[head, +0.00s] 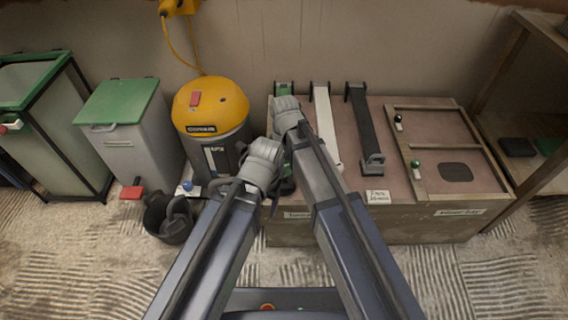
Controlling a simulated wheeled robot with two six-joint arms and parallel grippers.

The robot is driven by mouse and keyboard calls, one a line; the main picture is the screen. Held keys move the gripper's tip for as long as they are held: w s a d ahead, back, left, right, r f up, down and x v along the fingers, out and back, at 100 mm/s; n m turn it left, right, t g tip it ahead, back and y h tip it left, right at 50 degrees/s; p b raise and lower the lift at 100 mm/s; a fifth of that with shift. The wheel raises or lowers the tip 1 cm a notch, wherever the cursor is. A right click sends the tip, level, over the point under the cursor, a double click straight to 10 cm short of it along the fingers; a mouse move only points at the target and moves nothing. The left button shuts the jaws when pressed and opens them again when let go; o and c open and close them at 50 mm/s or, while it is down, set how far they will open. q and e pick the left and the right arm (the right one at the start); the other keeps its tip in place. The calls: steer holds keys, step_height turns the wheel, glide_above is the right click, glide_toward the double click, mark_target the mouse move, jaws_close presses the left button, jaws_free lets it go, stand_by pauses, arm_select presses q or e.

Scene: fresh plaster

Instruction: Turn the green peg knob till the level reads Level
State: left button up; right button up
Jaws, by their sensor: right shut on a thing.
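A small green-topped peg knob (415,165) stands on the right panel of the low workbench, beside a dark oval patch (456,171). No gripper touches it. My right gripper (286,180) hangs at the bench's left end, over a green-ended bar (284,89) that my arm mostly covers. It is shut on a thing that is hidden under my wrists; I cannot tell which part. My left arm's wrist (263,163) crosses close beside it, and its jaws are hidden. I cannot make out a readable level display.
A white bar (323,115) and a black bar (365,125) lie on the bench (385,225). A black knob (398,121) stands behind the green one. Left are a yellow-topped vacuum (210,105), a green-lidded bin (122,105) and a black bucket (168,222). Shelving stands right.

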steer(key=m, duration=0.6)
steer(key=shift+m, duration=0.4)
steer(key=m, duration=0.6)
steer(key=shift+m, duration=0.3)
steer(key=o, duration=1.4)
steer(key=shift+c, duration=0.2)
step_height(320, 180, up, 8)
steer(key=p, duration=0.8)
steer(key=shift+f, duration=0.1)
